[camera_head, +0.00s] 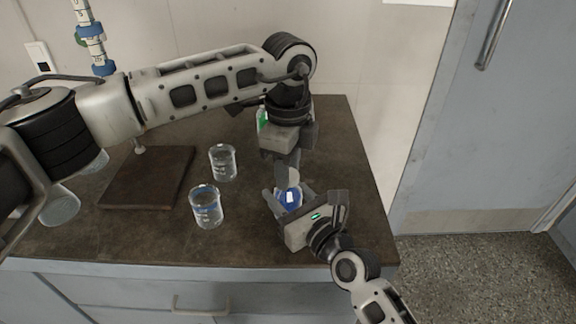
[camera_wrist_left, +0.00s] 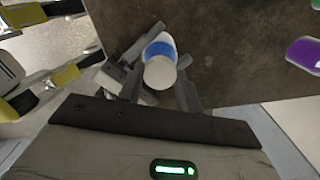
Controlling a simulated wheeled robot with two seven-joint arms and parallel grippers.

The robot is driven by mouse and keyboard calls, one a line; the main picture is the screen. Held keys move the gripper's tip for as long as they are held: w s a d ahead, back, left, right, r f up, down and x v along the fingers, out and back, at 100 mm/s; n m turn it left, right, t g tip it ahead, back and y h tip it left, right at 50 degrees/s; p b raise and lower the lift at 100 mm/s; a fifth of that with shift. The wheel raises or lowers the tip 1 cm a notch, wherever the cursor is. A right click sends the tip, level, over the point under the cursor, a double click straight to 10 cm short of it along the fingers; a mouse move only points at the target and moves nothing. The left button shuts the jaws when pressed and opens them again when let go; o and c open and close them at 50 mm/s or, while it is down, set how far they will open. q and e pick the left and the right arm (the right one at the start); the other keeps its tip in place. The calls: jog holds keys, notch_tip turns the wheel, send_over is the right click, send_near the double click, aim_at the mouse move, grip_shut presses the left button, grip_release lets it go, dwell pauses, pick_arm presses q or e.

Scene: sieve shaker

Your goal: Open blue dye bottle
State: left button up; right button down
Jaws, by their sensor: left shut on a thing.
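The blue dye bottle (camera_head: 289,197), with a blue and white body, stands near the counter's front right. It also shows in the left wrist view (camera_wrist_left: 159,49), with its round white cap (camera_wrist_left: 160,73) facing the camera. My left gripper (camera_head: 288,172) points down from above and is shut on the cap (camera_head: 293,177). I cannot tell whether the cap still sits on the neck. My right gripper (camera_head: 289,200) comes from the front right, its fingers on both sides of the bottle, shut on its body. The fingers hide part of the bottle.
Two glass beakers (camera_head: 206,207) (camera_head: 222,162) stand left of the bottle. A dark board (camera_head: 150,178) lies farther left. A green-labelled bottle (camera_head: 262,119) is partly hidden behind my left gripper. A purple-labelled item (camera_wrist_left: 305,54) shows in the left wrist view. The counter's right edge is close.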

pick_arm(q)
jog(key=shift+r, duration=0.2)
jog(key=shift+r, duration=0.9)
jog(key=shift+r, duration=2)
pick_arm(e)
jog(key=c, duration=0.6)
grip_release()
